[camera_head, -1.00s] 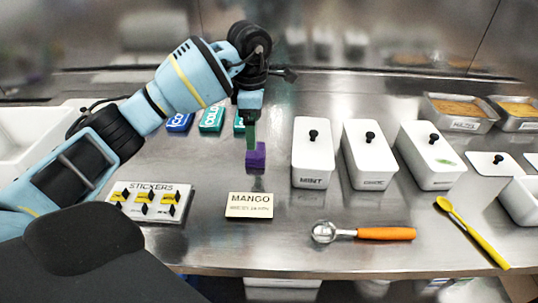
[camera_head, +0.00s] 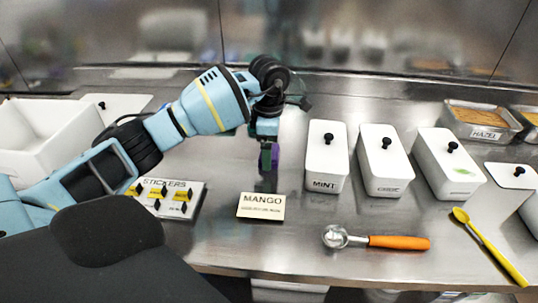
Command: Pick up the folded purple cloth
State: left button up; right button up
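The folded purple cloth (camera_head: 275,158) shows as a narrow purple patch behind the MANGO card, at the fingertips of my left gripper (camera_head: 268,160). A dark green finger overlaps its left side, so much of the cloth is hidden. The gripper points down at the steel counter. I cannot tell whether its fingers are closed on the cloth or only beside it, nor whether the cloth touches the counter. My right gripper is not in view.
The MANGO card (camera_head: 261,206) stands just in front. White lidded tubs, the MINT one (camera_head: 327,160) nearest, stand to the right. A STICKERS board (camera_head: 168,198) is at left. An orange-handled scoop (camera_head: 375,241) and yellow spoon (camera_head: 490,246) lie at front right.

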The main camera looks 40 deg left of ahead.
pick_arm(q)
jog(key=shift+f, duration=0.8)
jog(key=shift+c, duration=0.2)
jog(key=c, duration=1)
jog(key=shift+r, duration=0.1)
notch_tip(320, 180, up, 10)
jog(key=shift+f, duration=0.1)
